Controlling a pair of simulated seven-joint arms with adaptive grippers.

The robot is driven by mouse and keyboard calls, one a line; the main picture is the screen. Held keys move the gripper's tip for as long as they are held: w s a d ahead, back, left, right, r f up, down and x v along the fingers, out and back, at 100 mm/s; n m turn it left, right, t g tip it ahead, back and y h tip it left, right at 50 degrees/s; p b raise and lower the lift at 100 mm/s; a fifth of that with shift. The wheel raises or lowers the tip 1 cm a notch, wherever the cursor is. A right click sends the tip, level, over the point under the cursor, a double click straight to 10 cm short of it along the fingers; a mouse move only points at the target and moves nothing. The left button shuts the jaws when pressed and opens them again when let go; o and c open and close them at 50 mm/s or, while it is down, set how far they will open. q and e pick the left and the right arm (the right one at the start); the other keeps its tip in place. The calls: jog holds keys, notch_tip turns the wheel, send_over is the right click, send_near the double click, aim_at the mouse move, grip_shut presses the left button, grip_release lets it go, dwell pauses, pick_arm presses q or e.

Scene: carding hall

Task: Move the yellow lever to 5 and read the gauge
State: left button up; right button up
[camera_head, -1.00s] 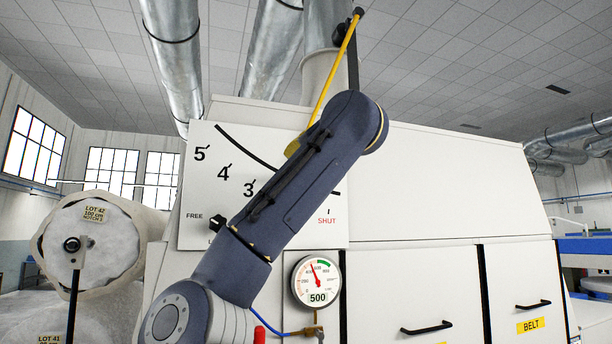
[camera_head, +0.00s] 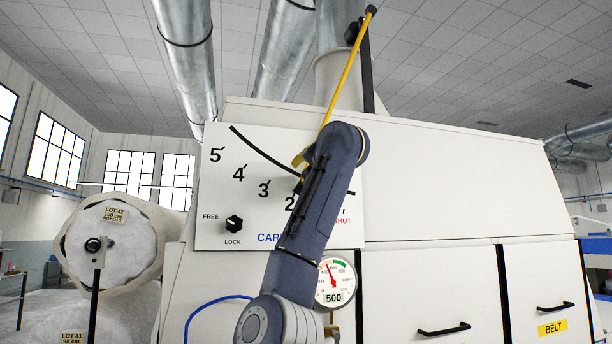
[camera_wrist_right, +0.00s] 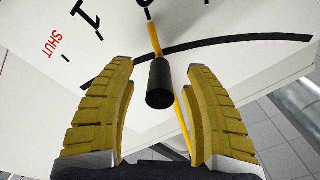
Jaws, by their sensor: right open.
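The yellow lever (camera_head: 345,75) slants down from a black mount near the duct across the scale panel (camera_head: 215,238), its lower end hidden by my right arm. In the right wrist view its black handle (camera_wrist_right: 159,85) lies between the fingers, with no visible grip on it. The yellow pointer (camera_wrist_right: 153,38) aims at the tick beside the 1, at a number cropped off. My right gripper (camera_wrist_right: 160,68) is open around the handle; in the head view it (camera_head: 301,158) is mostly hidden. The gauge (camera_head: 341,270) has its red needle left of upright, with 500 printed below. My left gripper is out of view.
A black FREE/LOCK knob (camera_head: 234,224) sits on the panel's lower left; its setting is unclear. Cabinet doors with black handles (camera_head: 444,329) and a BELT label (camera_head: 555,327) are at right. A LOT 42 roll (camera_head: 135,250) stands at left.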

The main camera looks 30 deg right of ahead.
jog(key=shift+x, duration=1.95)
grip_shut()
